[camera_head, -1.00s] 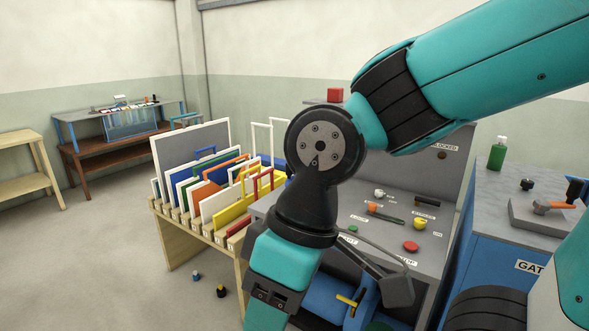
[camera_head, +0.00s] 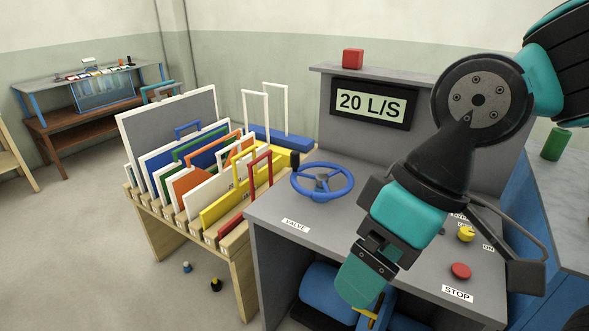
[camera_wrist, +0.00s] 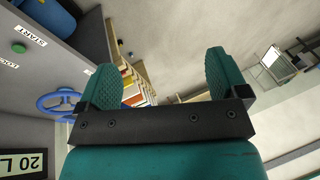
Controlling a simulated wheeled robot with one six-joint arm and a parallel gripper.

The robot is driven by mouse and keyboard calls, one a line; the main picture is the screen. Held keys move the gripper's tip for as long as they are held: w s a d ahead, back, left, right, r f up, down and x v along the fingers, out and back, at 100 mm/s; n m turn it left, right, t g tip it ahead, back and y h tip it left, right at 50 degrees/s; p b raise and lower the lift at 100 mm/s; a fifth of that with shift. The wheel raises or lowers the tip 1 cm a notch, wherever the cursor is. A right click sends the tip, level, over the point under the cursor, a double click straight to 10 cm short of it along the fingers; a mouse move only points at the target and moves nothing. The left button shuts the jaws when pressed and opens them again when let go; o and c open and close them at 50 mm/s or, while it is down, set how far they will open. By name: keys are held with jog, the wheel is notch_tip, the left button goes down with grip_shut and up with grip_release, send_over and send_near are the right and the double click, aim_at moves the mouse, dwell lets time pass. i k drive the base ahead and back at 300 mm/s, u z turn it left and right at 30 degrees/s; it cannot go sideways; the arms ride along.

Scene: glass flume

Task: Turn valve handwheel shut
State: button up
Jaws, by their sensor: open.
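The blue valve handwheel (camera_head: 322,182) lies nearly flat on the grey console top, above a VALVE label (camera_head: 296,225). A dark knob stands on its rim. It also shows at the left of the wrist view (camera_wrist: 62,103). My gripper (camera_wrist: 166,84) is open and empty, its two teal fingers spread. In the head view my gripper (camera_head: 352,300) hangs in front of the console, to the right of the wheel and nearer the camera, apart from it. The display (camera_head: 371,103) reads 20 L/S.
A red STOP button (camera_head: 460,271) and a yellow knob (camera_head: 466,234) sit on the console's right. A wooden rack (camera_head: 238,252) of coloured framed panels stands left of the console. A red block (camera_head: 353,58) rests on the top ledge.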

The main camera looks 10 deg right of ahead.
aim_at(321, 179)
jog(key=u, duration=0.05)
jog(key=k, duration=0.45)
jog(key=u, duration=0.6)
jog(key=i, duration=1)
jog(key=z, duration=0.55)
jog(key=i, duration=0.5)
jog(key=z, duration=0.4)
